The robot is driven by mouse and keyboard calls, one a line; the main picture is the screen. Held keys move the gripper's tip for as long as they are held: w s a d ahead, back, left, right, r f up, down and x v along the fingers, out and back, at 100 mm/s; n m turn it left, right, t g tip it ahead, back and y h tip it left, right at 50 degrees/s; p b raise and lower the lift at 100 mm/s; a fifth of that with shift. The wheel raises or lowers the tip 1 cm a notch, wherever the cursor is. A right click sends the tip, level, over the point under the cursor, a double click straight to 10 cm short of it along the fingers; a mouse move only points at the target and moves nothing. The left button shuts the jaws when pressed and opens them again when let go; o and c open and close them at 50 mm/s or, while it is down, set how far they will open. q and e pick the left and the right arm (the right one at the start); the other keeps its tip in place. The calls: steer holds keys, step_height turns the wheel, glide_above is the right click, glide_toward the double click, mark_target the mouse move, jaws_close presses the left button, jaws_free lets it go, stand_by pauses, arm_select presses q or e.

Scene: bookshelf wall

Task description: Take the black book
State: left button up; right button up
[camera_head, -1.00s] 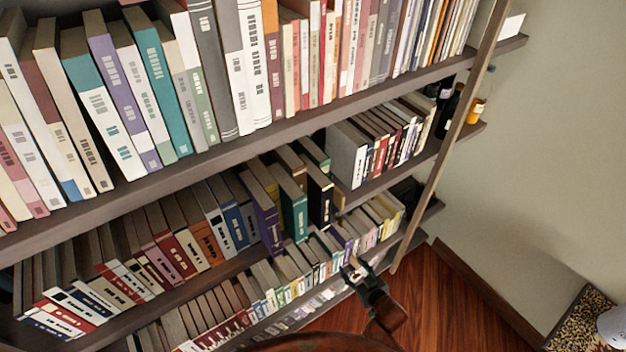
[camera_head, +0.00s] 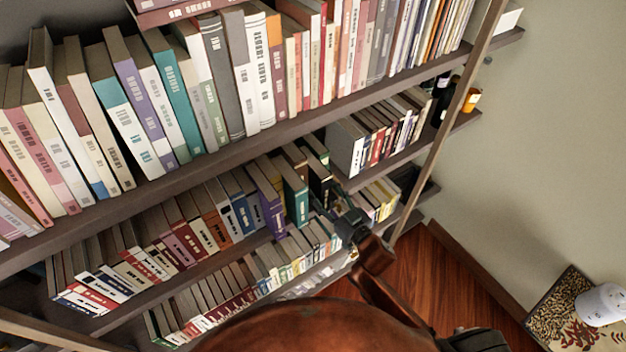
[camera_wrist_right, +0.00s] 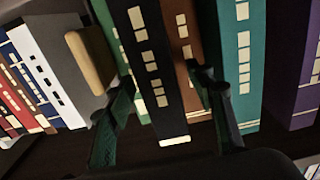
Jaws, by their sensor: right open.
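The black book (camera_head: 319,184) stands upright in the middle-shelf row, to the right of a teal book (camera_head: 297,198). In the right wrist view the black book (camera_wrist_right: 152,70) shows its spine with pale marks, between a green book (camera_wrist_right: 118,45) and a brown book (camera_wrist_right: 186,50). My right gripper (camera_head: 345,224) is just in front of this row and covers the lower part of the black book in the head view. Its open fingers (camera_wrist_right: 160,108) appear on either side of the black spine in the wrist view. I cannot tell whether they touch it. My left gripper is not in view.
A purple book (camera_head: 270,205) stands beyond the teal one. A white-grey book (camera_head: 345,147) heads another group. A slanted wooden pole (camera_head: 450,110) stands to the right of my right arm. A pale tan piece (camera_wrist_right: 90,62) is close to one finger. Wooden floor (camera_head: 450,290) lies below.

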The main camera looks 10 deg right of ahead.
steer(key=shift+x, duration=1.4)
steer(key=shift+d, duration=0.1)
steer(key=shift+c, duration=0.3)
jaws_close()
steer(key=shift+r, duration=0.2)
